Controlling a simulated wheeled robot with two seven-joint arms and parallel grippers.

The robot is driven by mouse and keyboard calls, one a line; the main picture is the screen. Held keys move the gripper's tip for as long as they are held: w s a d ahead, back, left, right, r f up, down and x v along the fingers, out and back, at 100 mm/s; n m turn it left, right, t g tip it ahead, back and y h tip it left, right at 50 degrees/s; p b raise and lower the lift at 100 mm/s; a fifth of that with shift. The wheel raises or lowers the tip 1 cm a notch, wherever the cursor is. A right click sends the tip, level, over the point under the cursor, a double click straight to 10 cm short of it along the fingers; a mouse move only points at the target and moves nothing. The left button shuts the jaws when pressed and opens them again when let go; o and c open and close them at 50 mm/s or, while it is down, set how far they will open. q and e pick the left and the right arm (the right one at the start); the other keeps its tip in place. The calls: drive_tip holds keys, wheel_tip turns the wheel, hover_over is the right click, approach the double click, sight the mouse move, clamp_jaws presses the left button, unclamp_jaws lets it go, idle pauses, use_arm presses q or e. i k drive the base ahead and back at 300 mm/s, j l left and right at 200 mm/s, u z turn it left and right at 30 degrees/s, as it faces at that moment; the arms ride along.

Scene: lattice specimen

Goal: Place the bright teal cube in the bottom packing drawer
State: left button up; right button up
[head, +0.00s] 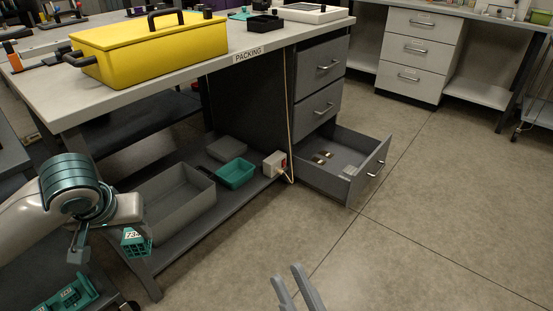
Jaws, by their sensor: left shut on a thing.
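The bright teal lattice cube (137,244), with a white number label, is at the lower left. It hangs beneath the end of my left arm, left of the open drawer and in front of the packing bench. My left gripper (126,226) is shut on it; its fingertips are mostly hidden. The bottom packing drawer (371,173) is pulled out below two shut drawers. It holds a few small dark and pale items and has bare floor inside. My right gripper (287,277) shows at the bottom edge, its two fingers apart and empty.
The packing bench (160,86) carries a yellow case (150,45). Its lower shelf holds a grey bin (178,203), a teal tray (235,173) and a switch box with a cable (274,164). A teal labelled holder (66,296) is at bottom left. Floor right of the drawer is clear.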

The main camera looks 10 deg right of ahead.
sight(331, 164)
drive_tip(key=i+l+z, duration=0.1)
drive_tip(key=z, duration=0.35)
drive_tip(key=i+z, duration=0.25)
drive_tip(key=z, duration=0.2)
drive_tip(key=i+j+z, duration=0.1)
drive_tip(key=z, duration=0.35)
drive_tip(key=i+j+z, duration=0.5)
drive_tip(key=i+j, duration=0.5)
drive_tip(key=i, duration=0.15)
drive_tip(key=i+j, duration=0.8)
drive_tip(key=i, duration=0.25)
